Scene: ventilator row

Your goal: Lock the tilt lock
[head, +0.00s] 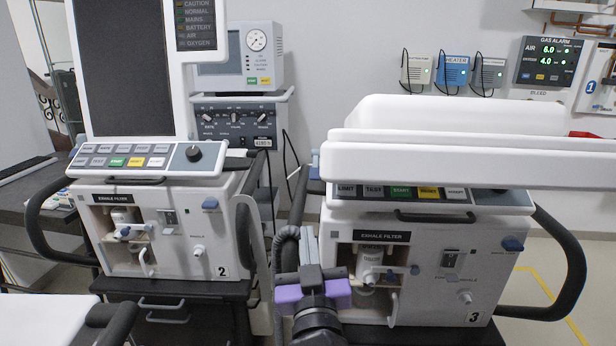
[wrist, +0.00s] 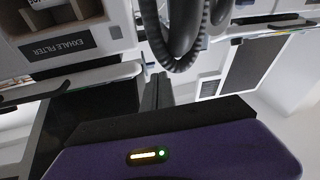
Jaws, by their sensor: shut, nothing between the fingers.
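I cannot pick out the tilt lock for certain in either view. Ventilator 3 (head: 425,232) stands at the right with its screen (head: 470,150) lying nearly flat, seen edge-on. Ventilator 2 (head: 165,235) stands at the left with its screen (head: 125,65) upright. My gripper (head: 309,243) is in front of ventilator 3's left edge, purple body below and dark fingers pointing away. In the wrist view the fingers (wrist: 158,88) are together and empty, with a dark corrugated hose (wrist: 185,58) just beyond them.
Black side handles stick out from ventilator 3 (head: 570,265) and ventilator 2 (head: 45,220). A corrugated hose (head: 280,240) hangs between the machines. A smaller monitor (head: 240,55) stands behind. Wall boxes and a gas alarm (head: 548,60) are at the back right. Open floor shows at the far right.

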